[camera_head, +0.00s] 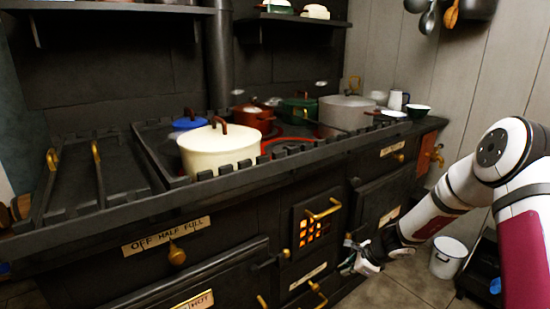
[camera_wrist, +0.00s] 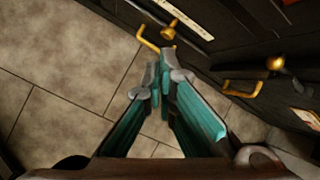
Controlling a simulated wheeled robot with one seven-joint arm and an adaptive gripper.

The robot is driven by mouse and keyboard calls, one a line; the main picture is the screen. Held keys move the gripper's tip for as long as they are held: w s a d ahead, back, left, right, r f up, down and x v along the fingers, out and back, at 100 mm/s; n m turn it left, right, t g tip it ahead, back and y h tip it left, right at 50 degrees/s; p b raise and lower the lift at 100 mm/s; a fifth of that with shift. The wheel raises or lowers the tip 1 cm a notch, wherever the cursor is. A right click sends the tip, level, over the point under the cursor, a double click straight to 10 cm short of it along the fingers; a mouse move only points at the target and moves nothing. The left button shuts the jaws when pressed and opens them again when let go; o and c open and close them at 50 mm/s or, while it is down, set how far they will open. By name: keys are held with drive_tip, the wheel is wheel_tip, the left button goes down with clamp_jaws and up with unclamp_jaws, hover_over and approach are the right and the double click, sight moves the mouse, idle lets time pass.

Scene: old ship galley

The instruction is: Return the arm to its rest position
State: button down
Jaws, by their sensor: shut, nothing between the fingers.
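My arm (camera_head: 465,188) reaches in from the right of the head view, bent at the elbow and pointing left and down. My gripper (camera_head: 352,256) is in front of the stove's lower front, near its oven doors. In the wrist view my gripper (camera_wrist: 160,75) is shut, its teal fingers meeting at the tips with nothing between them. The tips appear close to a brass handle (camera_wrist: 155,40) on the stove front; I cannot tell whether they touch it.
The black stove (camera_head: 230,225) fills the left and middle, with a cream pot (camera_head: 218,153) and several other pots on top. Brass handles (camera_head: 323,209) stick out of its front. A white bucket (camera_head: 448,258) stands on the floor at right. Tiled floor (camera_wrist: 60,75) is clear at left in the wrist view.

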drive_tip(key=s+a+r+n+y, duration=0.1)
drive_tip(key=s+a+r+n, duration=0.2)
drive_tip(key=r, duration=0.5)
drive_tip(key=s+a+r+n, duration=0.2)
drive_tip(key=a+r+n, duration=0.15)
drive_tip(key=r, duration=0.45)
drive_tip(key=s+a+r+n+g, duration=0.2)
drive_tip(key=s+a+r+n, duration=0.2)
drive_tip(key=s+r+n, duration=0.5)
drive_tip(key=s+d+r+n+g+h, duration=0.1)
drive_tip(key=s+d+r+n+h, duration=0.15)
drive_tip(key=s, duration=0.85)
drive_tip(key=s+d+r+n+g+h, duration=0.1)
drive_tip(key=s+d+r+n, duration=0.15)
drive_tip(key=s, duration=0.95)
drive_tip(key=s+d+r+n+g+h, duration=0.1)
drive_tip(key=s+d+r+n, duration=0.15)
drive_tip(key=s, duration=0.85)
wheel_tip(320, 180, up, 27)
drive_tip(key=m+t+p, duration=0.1)
drive_tip(key=t+p, duration=0.3)
drive_tip(key=p, duration=2)
drive_tip(key=shift+f+p, duration=0.15)
drive_tip(key=shift+p, duration=0.25)
drive_tip(key=shift+s, duration=0.1)
